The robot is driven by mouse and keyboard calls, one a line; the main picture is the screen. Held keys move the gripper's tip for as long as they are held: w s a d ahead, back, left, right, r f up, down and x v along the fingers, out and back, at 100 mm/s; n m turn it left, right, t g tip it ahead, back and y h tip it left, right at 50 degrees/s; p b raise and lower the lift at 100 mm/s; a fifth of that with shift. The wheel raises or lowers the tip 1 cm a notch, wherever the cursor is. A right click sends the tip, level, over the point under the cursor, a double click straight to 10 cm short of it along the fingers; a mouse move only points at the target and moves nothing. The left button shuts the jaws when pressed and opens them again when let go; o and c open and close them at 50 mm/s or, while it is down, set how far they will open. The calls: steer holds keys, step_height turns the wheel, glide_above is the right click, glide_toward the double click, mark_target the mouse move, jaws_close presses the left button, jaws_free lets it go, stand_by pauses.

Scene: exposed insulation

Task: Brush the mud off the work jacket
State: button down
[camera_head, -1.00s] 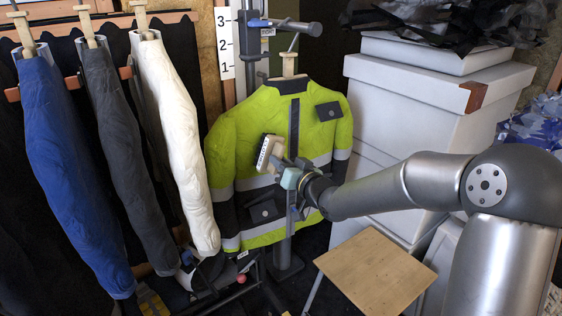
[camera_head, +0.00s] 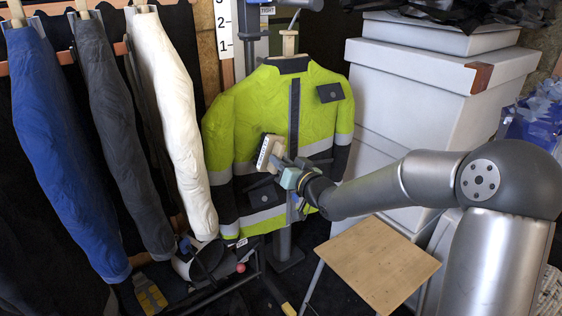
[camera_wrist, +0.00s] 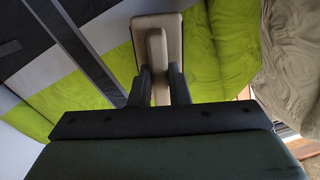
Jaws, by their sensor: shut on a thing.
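The work jacket (camera_head: 318,110) is yellow-green with dark lower parts and pale reflective bands. It hangs upright on a stand in the middle of the head view and fills much of the wrist view (camera_wrist: 205,80). My gripper (camera_head: 283,165) is in front of the jacket's chest, shut on the brush. The brush (camera_head: 266,151) has a pale block. In the wrist view the fingers (camera_wrist: 160,88) clasp the raised handle of the beige brush (camera_wrist: 158,48). Its bristles are hidden, and I cannot tell whether they touch the cloth. No mud can be made out on the visible cloth.
Blue (camera_head: 62,150), grey (camera_head: 122,140) and white (camera_head: 178,125) garments hang at the left. White boxes (camera_head: 430,100) are stacked behind my arm at the right. A small wooden-topped stool (camera_head: 377,262) stands below the arm. Dark clutter (camera_head: 205,262) lies low at the left.

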steer(key=shift+f+b, duration=0.35)
steer(key=shift+f, duration=0.5)
steer(key=shift+p+v, duration=0.6)
steer(key=shift+v, duration=2.3)
steer(key=shift+s, duration=0.15)
steer(key=shift+p+v, duration=0.45)
steer(key=shift+v, duration=1)
